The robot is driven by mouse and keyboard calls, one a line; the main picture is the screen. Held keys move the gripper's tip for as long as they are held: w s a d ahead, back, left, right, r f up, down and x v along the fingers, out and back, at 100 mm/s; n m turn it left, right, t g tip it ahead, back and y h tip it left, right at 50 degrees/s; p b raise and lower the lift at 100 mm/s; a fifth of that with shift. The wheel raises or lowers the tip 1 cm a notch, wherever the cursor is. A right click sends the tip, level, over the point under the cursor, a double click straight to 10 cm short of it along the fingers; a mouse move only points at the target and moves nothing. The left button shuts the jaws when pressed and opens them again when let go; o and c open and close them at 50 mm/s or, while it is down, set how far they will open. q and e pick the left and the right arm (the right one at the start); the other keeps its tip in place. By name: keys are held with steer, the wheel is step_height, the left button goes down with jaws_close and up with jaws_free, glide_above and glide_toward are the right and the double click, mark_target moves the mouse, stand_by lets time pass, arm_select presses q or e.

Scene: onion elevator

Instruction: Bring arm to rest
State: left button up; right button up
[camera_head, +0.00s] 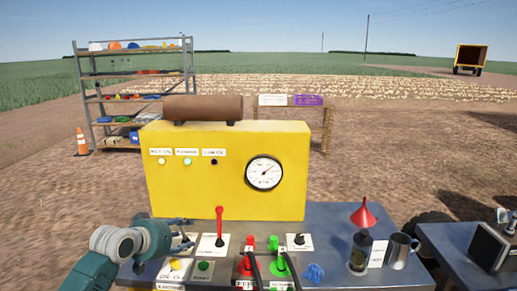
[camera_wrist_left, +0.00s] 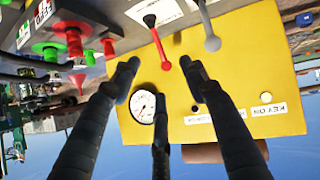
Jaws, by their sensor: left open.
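My left arm (camera_head: 118,245) comes in from the lower left. Its gripper (camera_head: 183,234) is over the left part of the control panel, in front of the yellow box (camera_head: 225,185). In the left wrist view the dark fingers of the gripper (camera_wrist_left: 160,88) are spread and nothing is between them. Behind them are the yellow box (camera_wrist_left: 225,85), its round gauge (camera_wrist_left: 143,105) and a red-knobbed lever (camera_wrist_left: 166,64). That lever (camera_head: 219,222) stands upright just right of the gripper in the head view.
A red funnel (camera_head: 363,214), a glass jar (camera_head: 361,252) and a metal mug (camera_head: 399,250) stand to the right. A shelf (camera_head: 76,100) and an orange cone (camera_head: 82,141) are behind left.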

arm_select(q)
steer(key=s+d+f+m+g, duration=0.1)
steer(key=s+d+f+g, duration=0.15)
steer(key=s+f, duration=0.65)
steer(key=s+d+f+m+g, duration=0.1)
steer(key=s+d+f, duration=0.3)
steer(key=s+f, duration=0.6)
steer(key=s+a+f+g+y, duration=0.1)
steer(key=s+a+g+y, duration=0.1)
steer(key=s, duration=1.2)
steer(key=s+a+g+y, duration=0.2)
steer(key=s, duration=1.3)
step_height(320, 180, down, 28)
steer(key=s+g, duration=0.1)
steer(key=s, duration=0.2)
steer(key=s+a+f+g, duration=0.1)
steer(key=s+a+f, duration=0.2)
steer(key=s+f, duration=1.2)
steer(key=shift+s+a, duration=0.2)
steer(key=shift+s, duration=0.4)
arm_select(e)
steer(key=shift+w+r, duration=0.1)
steer(key=shift+w, duration=0.65)
arm_select(q)
steer(key=shift+r, duration=0.1)
